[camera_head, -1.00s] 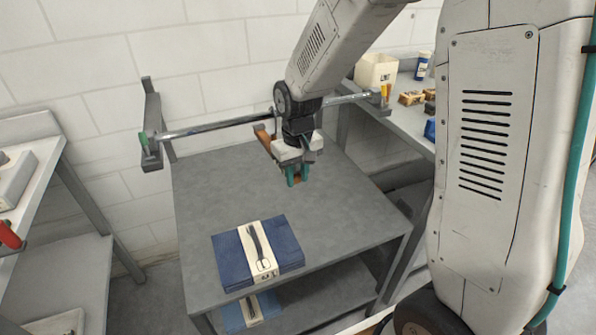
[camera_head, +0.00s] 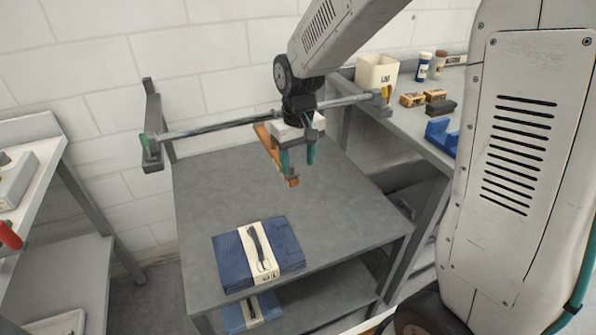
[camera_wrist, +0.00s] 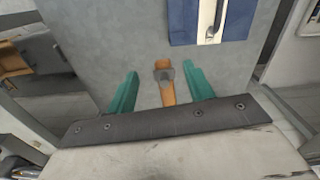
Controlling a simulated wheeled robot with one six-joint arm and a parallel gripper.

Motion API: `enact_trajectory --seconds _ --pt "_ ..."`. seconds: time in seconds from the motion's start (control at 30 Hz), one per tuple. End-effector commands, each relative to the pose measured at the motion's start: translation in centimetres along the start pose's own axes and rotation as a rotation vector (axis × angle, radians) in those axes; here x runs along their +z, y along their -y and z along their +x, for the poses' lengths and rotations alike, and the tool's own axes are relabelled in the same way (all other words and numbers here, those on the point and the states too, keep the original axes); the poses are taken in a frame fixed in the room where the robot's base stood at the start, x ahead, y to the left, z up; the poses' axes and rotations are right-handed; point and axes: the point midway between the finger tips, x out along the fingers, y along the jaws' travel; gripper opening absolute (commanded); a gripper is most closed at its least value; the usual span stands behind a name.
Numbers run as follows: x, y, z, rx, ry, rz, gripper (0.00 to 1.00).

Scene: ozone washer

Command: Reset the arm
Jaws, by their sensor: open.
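My gripper (camera_head: 298,158) hangs over the back part of the grey table (camera_head: 212,208), fingers pointing down. Its two green fingers are apart with nothing held between them.
A folded blue cloth with a cream band (camera_head: 258,252) lies on the table front; another (camera_head: 252,310) is on the lower shelf. At right, a bench holds a cream bin (camera_head: 377,72), bottles (camera_head: 423,67), small brown blocks (camera_head: 412,99) and a blue item (camera_head: 441,135).

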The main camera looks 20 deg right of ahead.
Motion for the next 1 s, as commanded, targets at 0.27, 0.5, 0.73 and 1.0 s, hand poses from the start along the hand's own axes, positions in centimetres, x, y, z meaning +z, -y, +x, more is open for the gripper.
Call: enact_trajectory --seconds 0.27,0.5,0.73,1.0 --pt "0.0 0.0 -2.5 0.0 0.001 0.0 0.52" --pt "3.2 0.1 -2.1 -0.003 0.09 0.012 0.52" --pt "11.2 -0.1 -6.0 -0.003 0.124 0.043 0.52" --pt "20.6 -0.2 -9.9 0.0 0.069 0.083 0.52"
